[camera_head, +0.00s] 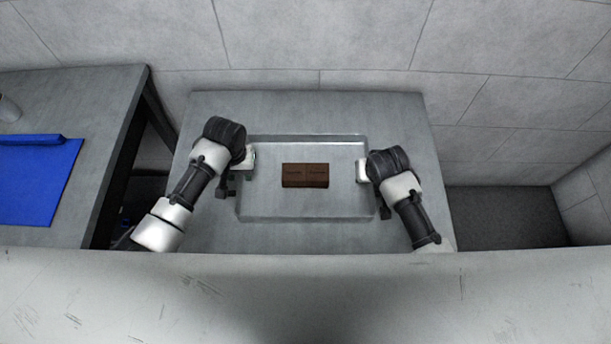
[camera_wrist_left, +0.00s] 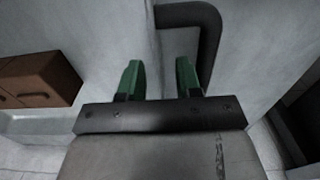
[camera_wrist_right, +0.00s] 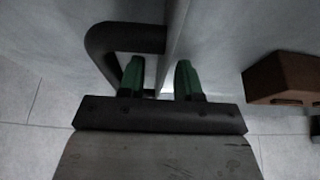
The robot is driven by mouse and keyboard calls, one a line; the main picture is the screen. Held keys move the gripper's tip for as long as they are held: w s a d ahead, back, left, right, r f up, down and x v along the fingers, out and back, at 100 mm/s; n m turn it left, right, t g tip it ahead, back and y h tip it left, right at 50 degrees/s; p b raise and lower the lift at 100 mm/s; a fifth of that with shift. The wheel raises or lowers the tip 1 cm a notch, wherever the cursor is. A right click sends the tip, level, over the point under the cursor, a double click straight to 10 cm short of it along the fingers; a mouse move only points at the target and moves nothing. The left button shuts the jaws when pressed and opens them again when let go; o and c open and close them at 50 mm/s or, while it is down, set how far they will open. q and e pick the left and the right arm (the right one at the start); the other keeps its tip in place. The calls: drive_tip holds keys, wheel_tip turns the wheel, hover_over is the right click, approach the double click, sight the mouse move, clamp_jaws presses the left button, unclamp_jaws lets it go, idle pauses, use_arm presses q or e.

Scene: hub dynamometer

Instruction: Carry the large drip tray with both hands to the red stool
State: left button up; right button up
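The large drip tray (camera_head: 300,216) is a shallow grey metal tray resting on a grey table. It holds a brown block (camera_head: 305,176). My left gripper (camera_head: 246,160) is at the tray's left side. In the left wrist view its green fingers (camera_wrist_left: 160,80) are apart, one on each side of the tray wall edge, beside a dark bent handle (camera_wrist_left: 212,45). My right gripper (camera_head: 362,171) is at the tray's right side. In the right wrist view its green fingers (camera_wrist_right: 167,80) are apart, beside another dark handle (camera_wrist_right: 97,42). No red stool is in view.
The grey table (camera_head: 400,108) has bare margin around the tray. Another grey table (camera_head: 95,90) with a blue mat (camera_head: 40,185) stands at the left, across a narrow gap. A tiled wall (camera_head: 320,40) is close behind. Dark floor (camera_head: 505,217) shows at the right.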

use_arm(q)
clamp_jaws()
use_arm(e)
clamp_jaws()
idle(1.0)
use_arm(q)
drive_tip(key=shift+w+r, duration=0.15)
drive_tip(key=shift+r, duration=0.05)
use_arm(e)
drive_tip(key=shift+w+r, duration=0.1)
drive_tip(key=shift+r, duration=0.15)
